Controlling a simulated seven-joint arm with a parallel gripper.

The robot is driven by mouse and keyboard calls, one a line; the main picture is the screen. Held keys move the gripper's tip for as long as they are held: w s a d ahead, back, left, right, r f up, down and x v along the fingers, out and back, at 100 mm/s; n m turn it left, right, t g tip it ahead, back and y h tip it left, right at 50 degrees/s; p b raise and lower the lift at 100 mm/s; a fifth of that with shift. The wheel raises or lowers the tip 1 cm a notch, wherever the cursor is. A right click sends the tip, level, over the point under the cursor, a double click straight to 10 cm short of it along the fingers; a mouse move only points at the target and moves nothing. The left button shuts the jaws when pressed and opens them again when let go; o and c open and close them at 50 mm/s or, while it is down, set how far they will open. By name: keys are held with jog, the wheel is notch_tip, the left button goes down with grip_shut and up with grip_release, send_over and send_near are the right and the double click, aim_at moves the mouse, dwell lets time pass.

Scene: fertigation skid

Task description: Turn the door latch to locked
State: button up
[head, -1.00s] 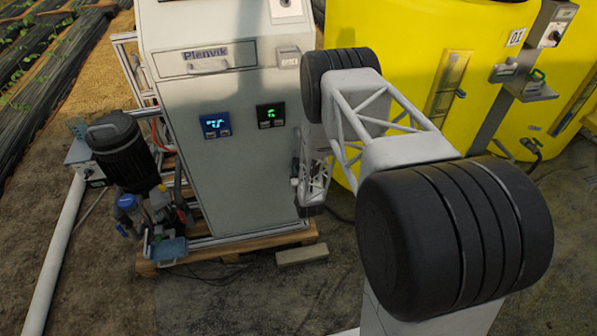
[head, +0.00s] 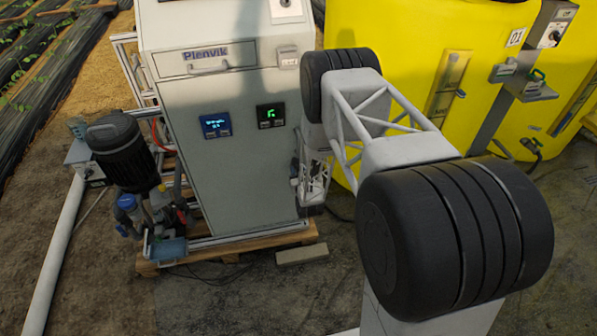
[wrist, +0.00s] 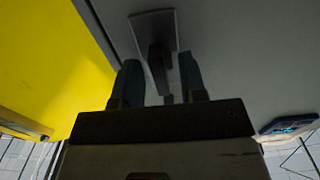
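The door latch shows in the wrist view as a grey rectangular plate (wrist: 140,25) with a dark handle (wrist: 160,72) on the grey cabinet face. The handle points down in the picture, slightly tilted. My gripper (wrist: 160,76) has its two dark fingers apart, one on each side of the handle. I cannot tell whether either finger touches it. In the head view the cabinet (head: 235,165) stands left of my arm. My arm hides the latch and my fingers there.
A yellow tank (head: 400,30) stands close beside the cabinet. A blue display (head: 215,126) and a green-lit display (head: 271,116) are on the cabinet front. A black pump motor (head: 122,150) is at its left. A pallet (head: 225,250) lies beneath the cabinet.

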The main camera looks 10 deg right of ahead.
jog(key=shift+s, duration=0.1)
jog(key=s, duration=0.7)
jog(key=shift+s, duration=0.3)
dwell(0.4)
